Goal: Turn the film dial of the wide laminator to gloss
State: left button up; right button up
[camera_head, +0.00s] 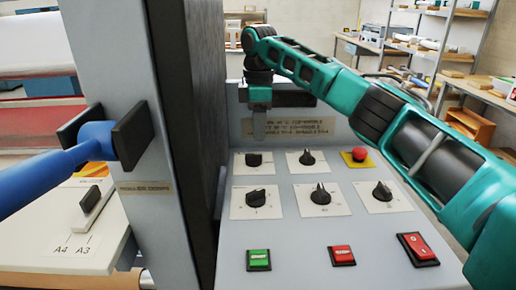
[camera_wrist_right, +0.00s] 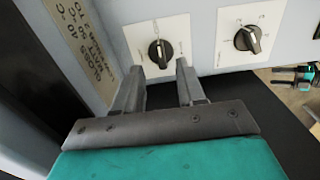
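The wide laminator's grey sloped panel (camera_head: 305,225) carries several black dials on white plates. The upper-left dial (camera_head: 253,160) shows in the right wrist view (camera_wrist_right: 160,53) just beyond my right fingertips. The lower-left dial (camera_head: 256,198) is to its right there (camera_wrist_right: 247,38). The lettering is too small to tell which dial is the film dial. My right gripper (camera_head: 259,127) points down above the upper-left dial, seemingly apart from it; its fingers (camera_wrist_right: 158,85) are open and empty.
A red stop knob (camera_head: 360,154), a green button (camera_head: 258,259), a red button (camera_head: 342,255) and a red switch (camera_head: 417,248) are on the panel. A dark wall (camera_head: 190,100) closes its left side. Shelves (camera_head: 440,60) stand at the back right.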

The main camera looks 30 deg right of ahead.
aim_at(259, 154)
notch_tip(259, 154, down, 7)
jog(key=shift+r, duration=0.1)
dwell(0.3)
grip_shut()
